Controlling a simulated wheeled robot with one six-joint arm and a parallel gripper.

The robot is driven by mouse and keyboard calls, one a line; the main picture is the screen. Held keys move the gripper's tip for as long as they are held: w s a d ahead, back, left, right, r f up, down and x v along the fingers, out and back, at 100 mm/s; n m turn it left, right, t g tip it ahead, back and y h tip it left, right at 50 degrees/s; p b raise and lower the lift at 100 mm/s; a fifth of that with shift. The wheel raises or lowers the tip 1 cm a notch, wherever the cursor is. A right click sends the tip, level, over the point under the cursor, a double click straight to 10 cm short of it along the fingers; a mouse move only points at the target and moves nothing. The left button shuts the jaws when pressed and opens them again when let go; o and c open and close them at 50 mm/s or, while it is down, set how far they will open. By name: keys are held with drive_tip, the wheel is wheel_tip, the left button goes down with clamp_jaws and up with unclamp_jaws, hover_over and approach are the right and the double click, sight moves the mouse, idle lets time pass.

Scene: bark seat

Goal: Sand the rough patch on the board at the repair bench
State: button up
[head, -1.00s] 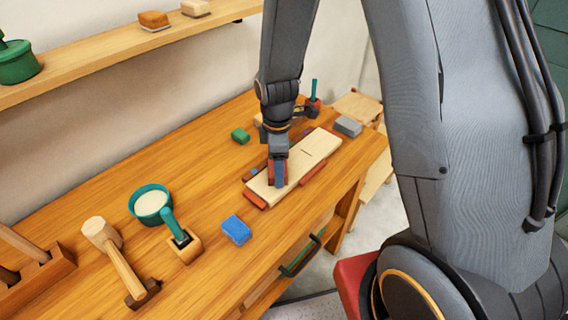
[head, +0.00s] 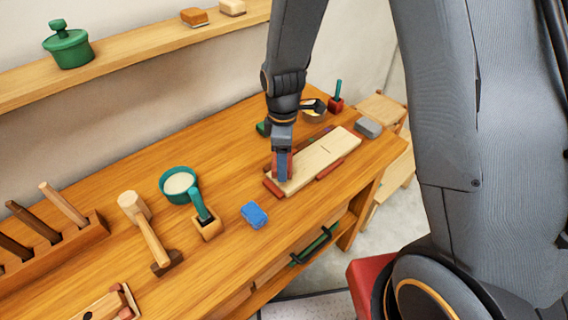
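The pale board (head: 325,153) lies on the wooden bench (head: 130,187), with red strips (head: 330,169) along its edges. A short dark line shows near its middle; I cannot make out a rough patch. My gripper (head: 283,178) points down at the board's left end, its blue-grey finger in front of a red block (head: 290,164). It appears shut on this block, which is low at the board's surface; whether they touch is hard to tell. The gripper hides part of the board's left end.
A green block (head: 262,128) is partly hidden behind my arm.

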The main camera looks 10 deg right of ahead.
drive_tip(key=shift+r+p, duration=0.85)
drive_tip(key=shift+r, duration=1.25)
